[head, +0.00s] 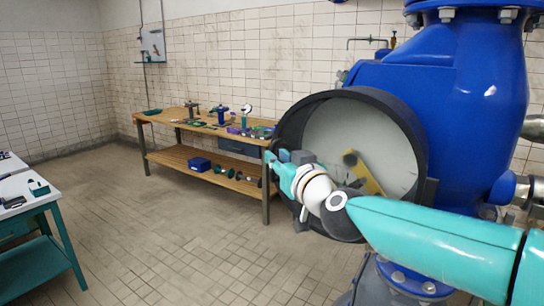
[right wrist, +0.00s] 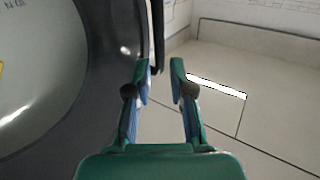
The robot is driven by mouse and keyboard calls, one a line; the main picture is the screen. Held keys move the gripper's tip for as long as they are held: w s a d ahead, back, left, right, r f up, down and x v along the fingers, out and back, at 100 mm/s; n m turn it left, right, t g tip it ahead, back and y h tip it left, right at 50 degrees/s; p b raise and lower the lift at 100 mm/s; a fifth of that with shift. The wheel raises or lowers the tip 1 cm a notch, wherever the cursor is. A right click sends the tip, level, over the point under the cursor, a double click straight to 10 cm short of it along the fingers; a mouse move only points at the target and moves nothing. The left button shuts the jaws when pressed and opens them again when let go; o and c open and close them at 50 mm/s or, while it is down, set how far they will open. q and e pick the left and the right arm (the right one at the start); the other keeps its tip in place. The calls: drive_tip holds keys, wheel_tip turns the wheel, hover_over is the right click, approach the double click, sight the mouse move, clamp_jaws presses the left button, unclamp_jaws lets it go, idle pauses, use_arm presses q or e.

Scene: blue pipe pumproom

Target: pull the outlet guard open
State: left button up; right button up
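The outlet guard is a round, pale face in a thick dark rim (head: 411,122) on the blue pump body, in the right half of the head view. A yellow bar (head: 368,178) lies across its face, partly behind my right arm. My right gripper (head: 270,157) is at the rim's left edge. In the right wrist view the gripper (right wrist: 160,66) has its two fingers apart, and the guard's dark rim (right wrist: 100,50) fills the left. A thin dark bar (right wrist: 158,38) reaches down between the fingertips; I cannot tell whether they touch it. My left gripper is out of view.
A wooden workbench (head: 165,116) with tools and a lower shelf stands by the back wall. A white-topped table (head: 18,186) with teal legs is at the left. The tiled floor between is clear. The large blue pump (head: 480,90) fills the right.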

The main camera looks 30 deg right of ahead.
drive_tip(key=shift+w+d, duration=0.25)
drive_tip(key=shift+w, duration=0.8)
drive_tip(key=shift+w+d, duration=0.2)
drive_tip(key=shift+w, duration=0.8)
drive_tip(key=shift+c, duration=0.2)
clamp_jaws()
